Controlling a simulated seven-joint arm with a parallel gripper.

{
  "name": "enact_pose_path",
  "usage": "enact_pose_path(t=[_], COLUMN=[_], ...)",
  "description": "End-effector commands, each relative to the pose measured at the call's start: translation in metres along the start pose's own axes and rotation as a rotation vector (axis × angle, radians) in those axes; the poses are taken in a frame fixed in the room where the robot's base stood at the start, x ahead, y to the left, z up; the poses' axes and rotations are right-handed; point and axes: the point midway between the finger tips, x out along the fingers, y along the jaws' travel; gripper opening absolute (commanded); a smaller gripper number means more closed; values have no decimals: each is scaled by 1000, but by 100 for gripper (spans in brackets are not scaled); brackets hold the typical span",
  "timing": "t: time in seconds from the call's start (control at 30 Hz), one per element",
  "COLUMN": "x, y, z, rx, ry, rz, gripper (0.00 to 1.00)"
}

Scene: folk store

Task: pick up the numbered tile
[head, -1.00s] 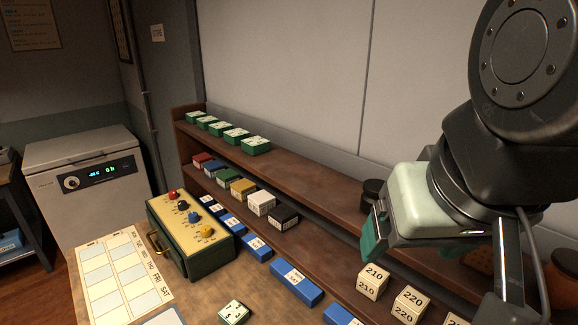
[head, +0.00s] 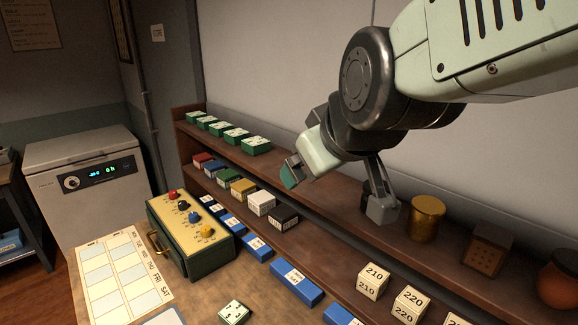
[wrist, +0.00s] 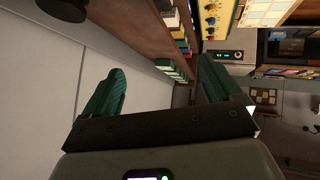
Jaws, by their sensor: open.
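Cream blocks with printed numbers sit at the shelf unit's lower front in the head view: one reads 210 (head: 373,281), one reads 220 (head: 409,305). A green tile with a white marked top (head: 235,312) lies on the table at the bottom edge; its marks are too small to read. Similar green, white-topped pieces (head: 257,146) stand in a row on the upper shelf. I cannot tell which is the numbered tile. My gripper (head: 290,174) is open and empty, above the shelves; its green fingers stand apart in the wrist view (wrist: 163,90).
The wooden shelf (head: 330,205) also holds coloured boxes and a brass canister (head: 427,218). Blue labelled blocks (head: 297,284) line its front.

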Motion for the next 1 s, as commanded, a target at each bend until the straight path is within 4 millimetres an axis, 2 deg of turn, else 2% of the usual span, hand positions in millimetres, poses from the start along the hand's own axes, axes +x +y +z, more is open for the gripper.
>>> enact_pose_path(t=[0.03,0.1,0.17,0.27,0.33,0.5,0.7,0.8,1.0], x=[26,57,83,126,156,218,273,294,318], y=[-13,-27,-40,-60,-72,-91,-111,-120,-139], z=[-21,-46,-60,-67,-61,-25,30,60,114], rx=[-104,-245,-356,-524,-634,-894,-1245,-1451,-1900], ry=[55,140,197,250,260,240,212,210,246], rz=[-14,-5,13,51,81,153,237,284,378], gripper=[92,92,92,92,92,92,92,92,92])
